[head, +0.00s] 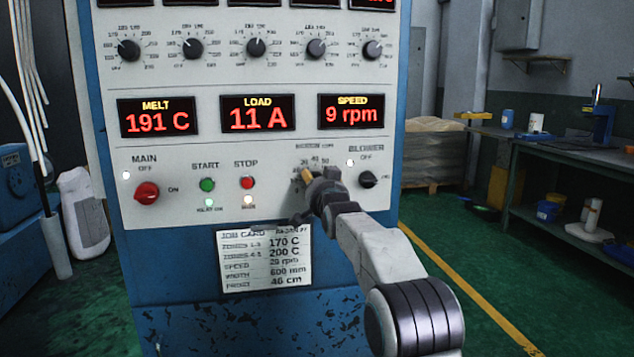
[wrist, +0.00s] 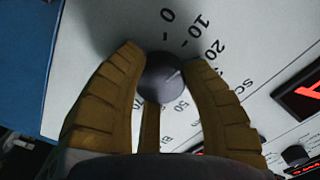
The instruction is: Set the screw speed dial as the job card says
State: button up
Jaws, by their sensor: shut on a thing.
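The screw speed dial is a round dark grey knob (wrist: 162,78), seen end-on in the wrist view. Around it the panel is printed with 0, 10, 20 and higher numbers. A faint mark on the knob points to the upper right, roughly toward the 10 to 20 side. My gripper (wrist: 160,68) has its yellow-brown fingers closed around the knob. In the head view my gripper (head: 310,181) covers the dial. The speed display (head: 354,112) reads 9 rpm. The job card (head: 264,259) has a speed line that looks like 20 rpm, its digits blurred.
The red main switch (head: 146,193), green start button (head: 207,184) and red stop button (head: 247,183) are left of my gripper. The blower knob (head: 369,179) is close on its right. Zone dials line the panel above. A workbench (head: 560,150) stands at right.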

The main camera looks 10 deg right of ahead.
jog(key=shift+r+m, duration=0.15)
jog(key=shift+m, duration=1.85)
jog(key=o, duration=1.2)
jog(key=s, duration=1.2)
